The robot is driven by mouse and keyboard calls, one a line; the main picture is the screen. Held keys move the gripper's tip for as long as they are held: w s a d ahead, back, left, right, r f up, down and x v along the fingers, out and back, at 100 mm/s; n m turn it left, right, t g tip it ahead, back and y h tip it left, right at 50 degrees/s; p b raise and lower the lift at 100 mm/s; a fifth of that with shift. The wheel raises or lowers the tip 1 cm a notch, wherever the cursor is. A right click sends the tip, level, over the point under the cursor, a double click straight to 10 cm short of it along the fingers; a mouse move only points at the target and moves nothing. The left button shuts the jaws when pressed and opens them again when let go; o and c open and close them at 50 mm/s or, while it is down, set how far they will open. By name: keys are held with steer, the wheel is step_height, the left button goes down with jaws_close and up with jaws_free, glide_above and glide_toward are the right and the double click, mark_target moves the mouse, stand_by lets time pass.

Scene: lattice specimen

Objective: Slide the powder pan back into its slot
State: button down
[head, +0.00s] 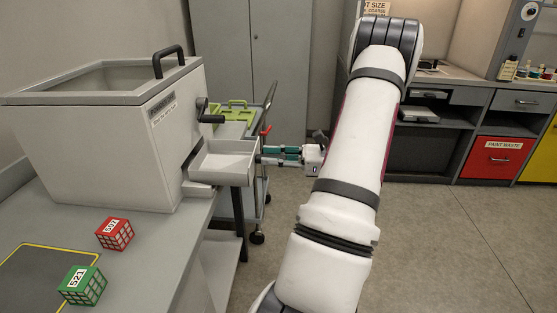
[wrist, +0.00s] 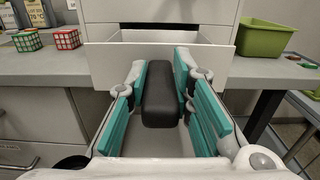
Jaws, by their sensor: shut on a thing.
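The powder pan (head: 226,158) is a shallow light-grey tray, level and sticking out to the right from the grey machine (head: 95,140). Its slot is a dark opening low in the machine's side wall, visible behind the pan in the wrist view (wrist: 165,26). The pan's inner end is at the slot; how far it reaches inside is hidden. My gripper (head: 266,156), with teal finger pads, is at the pan's outer end. In the wrist view the pads flank the pan's black handle (wrist: 160,95), and the gripper is shut on it. The pan looks empty where its inside shows.
A red cube (head: 115,233) and a green cube (head: 82,284) sit on the bench (head: 150,245) in front of the machine. A black crank (head: 207,112) projects above the pan.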

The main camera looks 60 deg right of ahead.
mark_target(228, 167)
steer(key=shift+b+x, duration=0.85)
steer(key=shift+x, duration=1.1)
steer(key=shift+f+x, duration=0.15)
steer(key=shift+x, duration=0.6)
steer(key=shift+f+x, duration=0.2)
steer(key=shift+x, duration=5.9)
steer(key=c, duration=0.8)
jaws_free()
steer(key=shift+f, duration=0.1)
steer(key=shift+c, duration=0.2)
steer(key=shift+p+v, duration=0.85)
steer(key=shift+v, duration=1.65)
